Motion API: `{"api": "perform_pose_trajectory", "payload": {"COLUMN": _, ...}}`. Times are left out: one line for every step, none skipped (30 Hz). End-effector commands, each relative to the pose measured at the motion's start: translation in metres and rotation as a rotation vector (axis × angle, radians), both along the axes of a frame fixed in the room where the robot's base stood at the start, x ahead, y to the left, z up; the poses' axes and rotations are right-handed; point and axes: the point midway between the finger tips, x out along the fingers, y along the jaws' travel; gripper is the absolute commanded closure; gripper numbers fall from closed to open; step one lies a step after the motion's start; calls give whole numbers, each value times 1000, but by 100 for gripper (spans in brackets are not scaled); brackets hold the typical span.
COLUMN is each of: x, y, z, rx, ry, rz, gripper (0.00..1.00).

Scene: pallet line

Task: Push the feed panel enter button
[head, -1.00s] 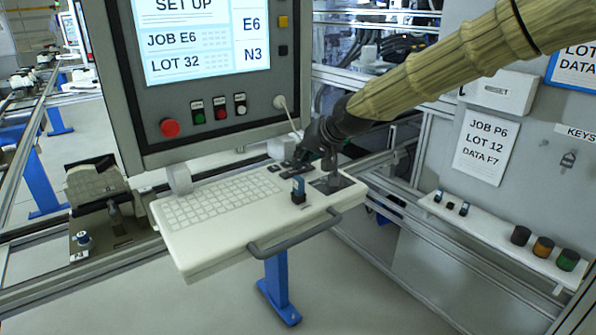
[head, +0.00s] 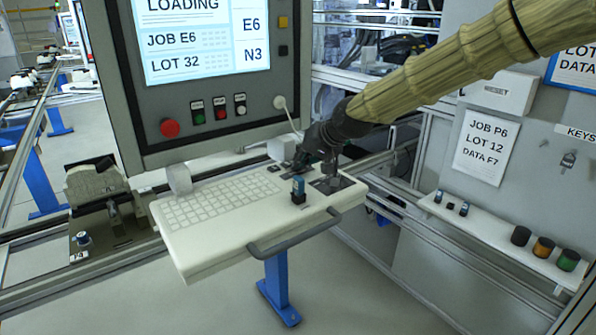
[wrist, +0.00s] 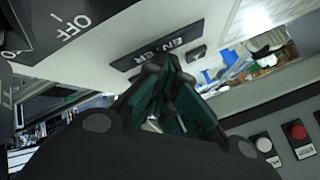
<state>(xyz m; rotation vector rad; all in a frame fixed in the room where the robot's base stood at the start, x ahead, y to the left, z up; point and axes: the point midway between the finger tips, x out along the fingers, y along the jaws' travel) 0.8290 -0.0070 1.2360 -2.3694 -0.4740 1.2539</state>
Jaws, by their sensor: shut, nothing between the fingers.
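The feed panel's white keyboard shelf (head: 215,245) juts out below the monitor. In the wrist view a dark label reading ENTER (wrist: 150,57) lies on the white surface, with a small dark button (wrist: 197,53) just beside it. My gripper (wrist: 168,62) is shut and empty; its fingertips overlap the label's lower edge in that view, close to the button. Whether they touch the surface I cannot tell. In the head view my gripper (head: 329,176) is low over the shelf's back right part and hides what lies beneath it.
The monitor (head: 205,35) reads LOADING. Below it are a red knob (head: 169,128) and several small buttons. A blue key-like piece (head: 298,187) stands upright on the shelf near my gripper. A grey handle (head: 305,235) runs along the front edge. A wall ledge (head: 490,228) is at right.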

Motion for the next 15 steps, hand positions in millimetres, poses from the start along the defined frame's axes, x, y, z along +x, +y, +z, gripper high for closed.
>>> {"api": "perform_pose_trajectory", "payload": {"x": 0, "y": 0, "z": 0, "rx": -1, "ry": 2, "rz": 1, "gripper": 100}}
{"api": "perform_pose_trajectory", "payload": {"x": 0, "y": 0, "z": 1, "rx": -1, "ry": 2, "rz": 1, "gripper": 100}}
{"api": "perform_pose_trajectory", "payload": {"x": 0, "y": 0, "z": 2, "rx": -1, "ry": 2, "rz": 1, "gripper": 100}}
{"api": "perform_pose_trajectory", "payload": {"x": 0, "y": 0, "z": 3, "rx": -1, "ry": 1, "rz": 0, "gripper": 100}}
{"api": "perform_pose_trajectory", "payload": {"x": 0, "y": 0, "z": 5, "rx": -1, "ry": 1, "rz": 0, "gripper": 100}}
{"api": "perform_pose_trajectory", "payload": {"x": 0, "y": 0, "z": 7, "rx": -1, "ry": 1, "rz": 0, "gripper": 100}}
{"api": "perform_pose_trajectory", "payload": {"x": 0, "y": 0, "z": 8, "rx": -1, "ry": 1, "rz": 0, "gripper": 100}}
{"api": "perform_pose_trajectory", "payload": {"x": 0, "y": 0, "z": 10, "rx": -1, "ry": 1, "rz": 0, "gripper": 100}}
{"api": "perform_pose_trajectory", "payload": {"x": 0, "y": 0, "z": 11, "rx": -1, "ry": 1, "rz": 0, "gripper": 100}}
{"api": "perform_pose_trajectory", "payload": {"x": 0, "y": 0, "z": 13, "rx": -1, "ry": 1, "rz": 0, "gripper": 100}}
{"api": "perform_pose_trajectory", "payload": {"x": 0, "y": 0, "z": 14, "rx": -1, "ry": 1, "rz": 0, "gripper": 100}}
{"api": "perform_pose_trajectory", "payload": {"x": 0, "y": 0, "z": 16, "rx": -1, "ry": 1, "rz": 0, "gripper": 100}}
{"api": "perform_pose_trajectory", "payload": {"x": 0, "y": 0, "z": 17, "rx": -1, "ry": 1, "rz": 0, "gripper": 100}}
{"api": "perform_pose_trajectory", "payload": {"x": 0, "y": 0, "z": 18, "rx": -1, "ry": 1, "rz": 0, "gripper": 100}}
{"api": "perform_pose_trajectory", "payload": {"x": 0, "y": 0, "z": 18, "rx": -1, "ry": 1, "rz": 0, "gripper": 100}}
